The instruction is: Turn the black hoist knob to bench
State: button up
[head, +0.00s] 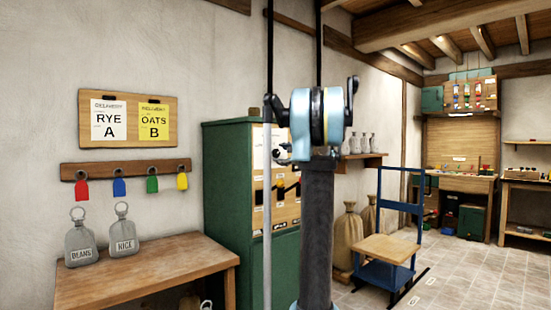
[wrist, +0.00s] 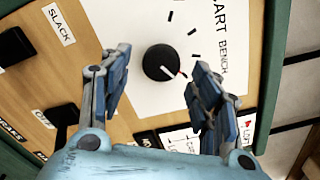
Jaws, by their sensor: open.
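The black hoist knob (wrist: 161,63) is round and sits on a white dial plate in the wrist view. A pale pointer mark with a reddish tip shows at its lower right edge. The word BENCH (wrist: 223,56) and the end of CART are printed to the right of it, with several black ticks between. I cannot tell which tick the pointer meets. My gripper (wrist: 160,66) is open, with one blue-grey finger on each side of the knob in the picture. No contact shows.
The wooden panel (head: 287,205) is on the green cabinet (head: 222,160). Other black knobs (wrist: 15,46) beside SLACK and OFF labels lie left of the dial. A wooden bench (head: 140,260) stands at left, a blue cart (head: 385,255) at right. Floor (head: 470,275) is clear at right.

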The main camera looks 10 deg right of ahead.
aim_at(277, 154)
jog(key=shift+x, duration=2.4)
jog(key=shift+s, duration=0.1)
jog(key=c, duration=1)
